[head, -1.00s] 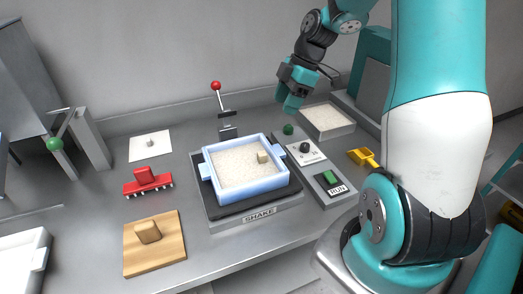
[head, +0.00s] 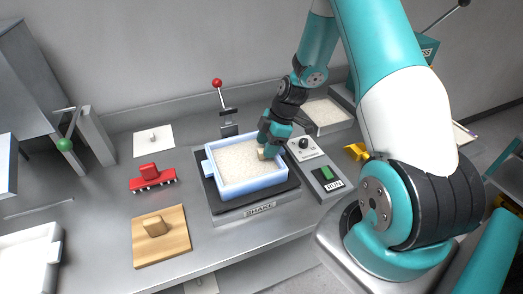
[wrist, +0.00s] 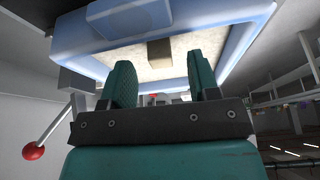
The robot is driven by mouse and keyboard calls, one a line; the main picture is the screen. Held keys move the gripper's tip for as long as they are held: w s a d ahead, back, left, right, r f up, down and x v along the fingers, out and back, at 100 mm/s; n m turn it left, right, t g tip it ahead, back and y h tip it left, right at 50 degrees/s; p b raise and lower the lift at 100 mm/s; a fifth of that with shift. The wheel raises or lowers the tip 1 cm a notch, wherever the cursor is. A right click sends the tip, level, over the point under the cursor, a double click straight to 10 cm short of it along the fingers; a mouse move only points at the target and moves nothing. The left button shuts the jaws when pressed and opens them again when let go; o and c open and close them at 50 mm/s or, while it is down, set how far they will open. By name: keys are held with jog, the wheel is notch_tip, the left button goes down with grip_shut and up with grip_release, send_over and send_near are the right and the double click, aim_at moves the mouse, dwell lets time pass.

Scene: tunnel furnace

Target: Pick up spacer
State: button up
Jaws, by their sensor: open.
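A small beige block (head: 262,154), which looks like the spacer, sits on the pale granular bed near the right side of the light blue tray (head: 253,187). In the wrist view the block (wrist: 159,50) appears beyond the fingertips, roughly between them in the picture. My gripper (head: 268,146) is just above the block in the head view and partly hides it. In the wrist view my gripper (wrist: 163,75) has its two teal fingers apart with nothing between them. I cannot tell the exact gap to the block.
The tray stands on the SHAKE plate (head: 262,210). A red-knobbed lever (head: 217,84) stands behind it and a RUN switch panel (head: 327,180) is at its right. A red brush-like tool (head: 152,178) and a wooden board with a handle (head: 165,247) lie left.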

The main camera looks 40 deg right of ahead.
jog(key=shift+p+x, duration=0.3)
jog(key=shift+x, duration=1)
jog(key=c, duration=1)
